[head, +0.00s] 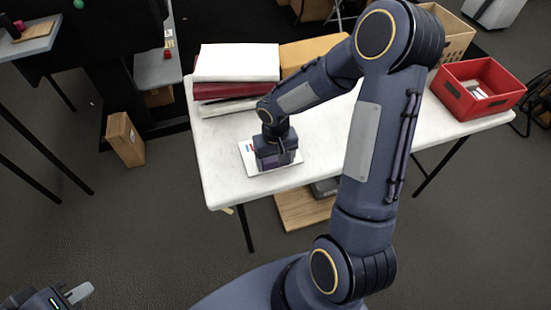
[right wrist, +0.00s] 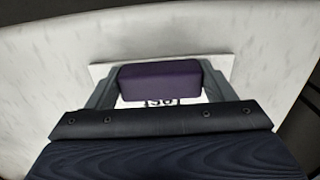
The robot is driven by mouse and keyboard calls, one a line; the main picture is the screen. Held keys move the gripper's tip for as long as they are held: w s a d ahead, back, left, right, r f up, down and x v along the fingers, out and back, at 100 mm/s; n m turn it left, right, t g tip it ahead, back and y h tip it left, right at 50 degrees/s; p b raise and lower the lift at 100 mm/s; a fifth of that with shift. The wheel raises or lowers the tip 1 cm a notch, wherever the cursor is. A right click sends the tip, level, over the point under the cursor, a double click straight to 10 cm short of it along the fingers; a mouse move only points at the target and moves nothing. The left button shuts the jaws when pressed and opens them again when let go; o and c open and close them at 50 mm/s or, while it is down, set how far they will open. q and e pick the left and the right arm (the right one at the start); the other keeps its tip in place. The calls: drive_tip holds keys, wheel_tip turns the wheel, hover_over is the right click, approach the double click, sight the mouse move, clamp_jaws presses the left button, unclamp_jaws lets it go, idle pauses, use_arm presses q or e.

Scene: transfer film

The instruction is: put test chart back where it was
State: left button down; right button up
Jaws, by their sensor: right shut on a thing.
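The test chart (head: 249,158) is a white card with small coloured marks, lying on the white table under my right gripper (head: 277,160). In the right wrist view the chart (right wrist: 226,64) shows behind and below a purple block, with part of a printed word visible. My right gripper is shut on this purple block (right wrist: 158,81), which sits between the two fingers over the chart. I cannot tell whether the block is fixed to the chart. The gripper hides much of the chart in the head view. My left gripper (head: 68,296) is only partly in view at the bottom left, away from the table.
The marble-white table (head: 222,185) holds a stack of white and dark red binders (head: 235,75) behind the chart, a tan box (head: 310,52) and a red bin (head: 478,88) at right. A cardboard box (head: 125,139) stands on the floor at left.

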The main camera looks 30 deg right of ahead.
drive_tip(key=shift+f, duration=0.15)
drive_tip(key=o, duration=1.1)
